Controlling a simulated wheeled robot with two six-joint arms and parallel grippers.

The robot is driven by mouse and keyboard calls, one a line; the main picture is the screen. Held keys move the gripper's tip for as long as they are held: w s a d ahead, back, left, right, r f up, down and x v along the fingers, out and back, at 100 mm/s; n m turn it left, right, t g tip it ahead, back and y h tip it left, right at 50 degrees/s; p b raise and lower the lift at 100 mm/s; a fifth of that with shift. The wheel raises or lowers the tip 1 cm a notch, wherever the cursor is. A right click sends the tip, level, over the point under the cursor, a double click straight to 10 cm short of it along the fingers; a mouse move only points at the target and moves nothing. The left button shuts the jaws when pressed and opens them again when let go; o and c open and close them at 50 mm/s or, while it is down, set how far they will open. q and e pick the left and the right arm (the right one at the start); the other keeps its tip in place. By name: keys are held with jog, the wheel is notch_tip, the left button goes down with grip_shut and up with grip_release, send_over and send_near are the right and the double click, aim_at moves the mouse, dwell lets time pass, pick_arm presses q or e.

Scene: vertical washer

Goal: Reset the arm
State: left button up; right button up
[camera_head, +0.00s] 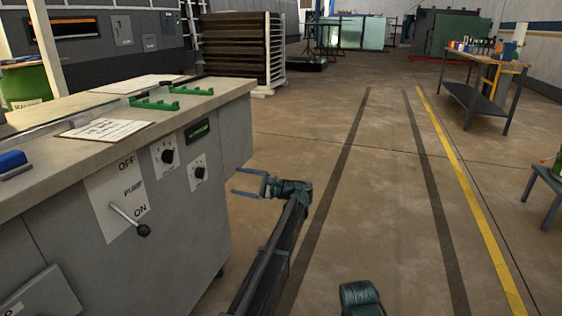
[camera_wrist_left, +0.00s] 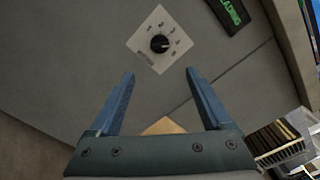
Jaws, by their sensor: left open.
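My left gripper (camera_head: 250,183) is open and empty to the right of the grey machine (camera_head: 60,250), its fingers pointing toward the machine's side. In the left wrist view its two blue fingers (camera_wrist_left: 158,90) are spread apart, with a black knob (camera_wrist_left: 160,43) on a white dial plate beyond them. I see no contact between the fingers and the knob. The machine also carries a pump lever (camera_head: 142,229) with OFF and ON marks, its knob end beside ON. A dark rounded part of mine (camera_head: 360,298) shows at the bottom edge; my right gripper is not visible.
Green brackets (camera_head: 155,103) and a paper sheet (camera_head: 105,130) lie on the machine top. A workbench (camera_head: 480,90) with small items stands at the right, a small table (camera_head: 546,185) nearer. The striped floor between is clear.

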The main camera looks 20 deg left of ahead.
pick_arm(q)
jog(key=s+d+f+n+h+p, duration=0.25)
jog(key=s+d+f+h, duration=0.3)
jog(key=s+d, duration=0.45)
jog(key=s+d+f+n+h+p, duration=0.1)
jog(key=s+d+f+h+p, duration=0.2)
jog(key=s+d+f+h, duration=0.7)
jog(key=s+d+r+n+g+h+p, duration=0.1)
jog(key=s+d+p, duration=0.1)
jog(key=s+d, duration=0.5)
jog(key=s+d+r+n+g+p, duration=0.1)
jog(key=s+d, duration=0.2)
jog(key=s, duration=0.8)
notch_tip(320, 180, up, 37)
jog(key=p, duration=3.7)
jog(key=shift+w+d, duration=0.15)
jog(key=shift+w, duration=0.1)
